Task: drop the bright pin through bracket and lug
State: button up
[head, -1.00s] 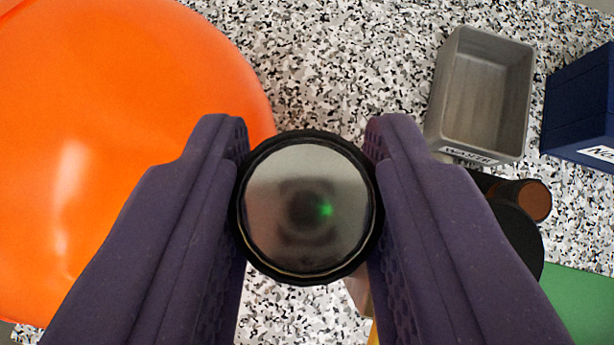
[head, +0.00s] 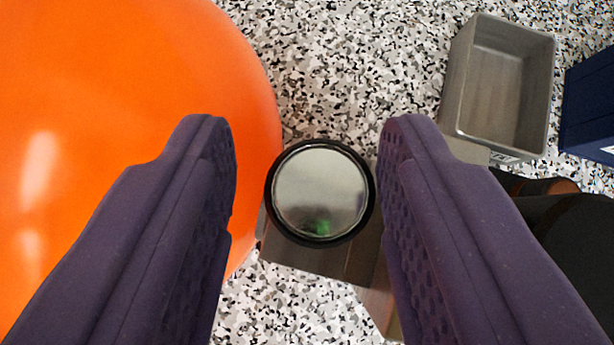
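The bright pin (head: 320,192) shows end-on as a shiny, mirror-like disc with a black rim. It lies between the two purple fingers of my gripper (head: 310,130), with a gap on each side. My gripper is open and does not touch it. A grey metal piece (head: 310,258), likely the bracket, lies under and just below the pin in the picture. A paler piece (head: 378,305) beside it is partly hidden by the right finger. The lug cannot be told apart, and how deep the pin sits cannot be seen.
A large orange rounded body (head: 110,90) fills the left side, close to the pin. A grey metal bin (head: 500,85) stands at upper right, beside a dark blue bin (head: 590,105). Dark cylindrical parts (head: 575,235) lie at right. The speckled worktop (head: 345,70) is clear above the pin.

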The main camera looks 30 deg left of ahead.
jog(key=shift+o, duration=0.4)
jog(key=shift+d, duration=0.1)
jog(key=shift+r, duration=0.15)
jog(key=shift+s+d+r+p, duration=0.1)
jog(key=shift+d+r+p, duration=0.05)
jog(key=shift+r+p, duration=0.15)
jog(key=p+v, duration=0.2)
jog(key=v, duration=0.5)
jog(key=shift+s+f+p, duration=0.2)
jog(key=shift+p, duration=0.15)
jog(key=shift+w, duration=0.1)
